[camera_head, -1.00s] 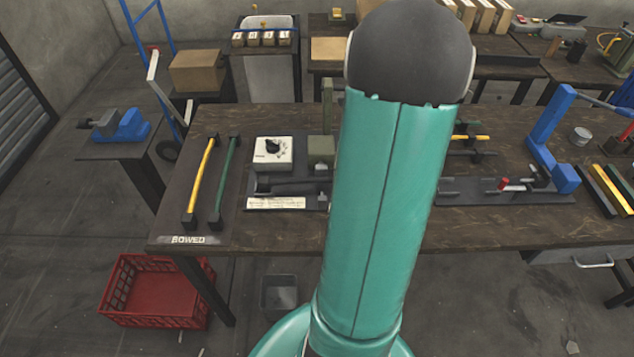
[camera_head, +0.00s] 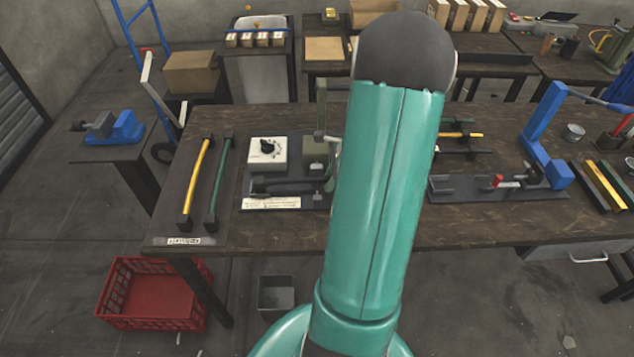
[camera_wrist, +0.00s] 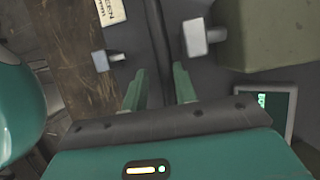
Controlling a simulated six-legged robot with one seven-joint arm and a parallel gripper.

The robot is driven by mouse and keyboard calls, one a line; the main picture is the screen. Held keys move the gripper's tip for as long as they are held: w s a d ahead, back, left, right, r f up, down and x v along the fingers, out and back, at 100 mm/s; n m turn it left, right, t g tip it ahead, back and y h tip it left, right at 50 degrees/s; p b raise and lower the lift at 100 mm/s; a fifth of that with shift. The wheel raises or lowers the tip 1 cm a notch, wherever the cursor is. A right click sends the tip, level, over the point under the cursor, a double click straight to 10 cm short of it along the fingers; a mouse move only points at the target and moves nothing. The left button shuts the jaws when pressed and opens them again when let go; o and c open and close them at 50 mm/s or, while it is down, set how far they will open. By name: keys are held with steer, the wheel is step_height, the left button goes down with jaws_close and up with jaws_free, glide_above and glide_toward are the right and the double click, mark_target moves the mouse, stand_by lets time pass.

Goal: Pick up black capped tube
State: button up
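A black tube (camera_head: 288,187) lies level in the fixture of the left press station on the long workbench, below the white dial box. In the wrist view a long dark bar that looks like this tube (camera_wrist: 155,42) runs from the top edge down between my fingers. My gripper (camera_wrist: 160,86) has its two green fingers apart, one on each side of the bar. I cannot tell whether they touch it or how far above it they are.
The white dial box (camera_head: 267,153) and a green-grey block (camera_head: 316,152) stand close behind the tube. Yellow (camera_head: 198,178) and green (camera_head: 221,180) bars with dark ends lie on the rack marked BOWED at left. A blue press (camera_head: 545,140) stands at right.

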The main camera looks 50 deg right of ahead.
mark_target(324, 180)
steer(key=shift+c, duration=0.5)
jaws_close()
steer(key=shift+r, duration=0.15)
steer(key=shift+r, duration=0.25)
step_height(324, 180, up, 3)
steer(key=shift+s+a+r, duration=0.1)
steer(key=shift+s+a, duration=0.05)
steer(key=s+a+r, duration=0.8)
steer(key=s+r, duration=0.1)
steer(key=s, duration=0.1)
steer(key=shift+s+a, duration=0.25)
steer(key=shift+s, duration=0.05)
